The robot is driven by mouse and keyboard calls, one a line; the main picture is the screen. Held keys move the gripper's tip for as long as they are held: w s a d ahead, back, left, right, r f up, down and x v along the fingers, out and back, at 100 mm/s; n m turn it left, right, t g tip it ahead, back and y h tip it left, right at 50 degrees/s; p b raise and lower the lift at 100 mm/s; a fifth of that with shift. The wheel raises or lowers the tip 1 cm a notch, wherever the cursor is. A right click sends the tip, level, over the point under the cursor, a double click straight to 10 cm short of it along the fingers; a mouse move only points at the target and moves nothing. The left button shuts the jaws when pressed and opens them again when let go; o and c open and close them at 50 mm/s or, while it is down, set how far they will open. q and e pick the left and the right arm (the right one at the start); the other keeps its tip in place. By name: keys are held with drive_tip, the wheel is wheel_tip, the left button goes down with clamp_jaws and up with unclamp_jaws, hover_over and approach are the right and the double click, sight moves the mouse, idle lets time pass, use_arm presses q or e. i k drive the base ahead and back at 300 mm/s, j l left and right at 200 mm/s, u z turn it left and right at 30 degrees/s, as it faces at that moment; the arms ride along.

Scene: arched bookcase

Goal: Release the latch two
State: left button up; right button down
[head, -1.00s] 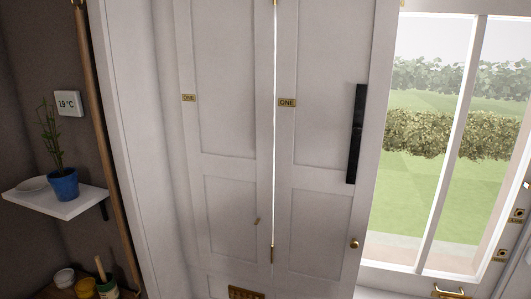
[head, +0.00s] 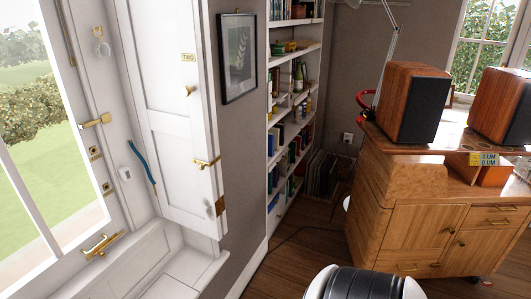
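A white panelled shutter (head: 165,120) stands beside the window in the head view, with a small brass plate reading TWO (head: 188,57) near its top. A brass knob (head: 188,91) sits below the plate. A brass latch bar (head: 206,163) lies across the shutter's right edge, roughly level. I cannot tell from here how it engages. Neither of my grippers shows in the head view.
A window (head: 35,150) with brass fittings is at left, above a white sill seat (head: 150,265). A teal strip (head: 141,163) hangs beside the shutter. A bookcase (head: 290,115) and wooden cabinet (head: 420,230) with speakers stand right. Some wooden floor shows between.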

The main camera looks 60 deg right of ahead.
sight(202, 164)
drive_tip(key=l+z, duration=0.1)
drive_tip(key=z, duration=1.35)
drive_tip(key=k+l, duration=0.05)
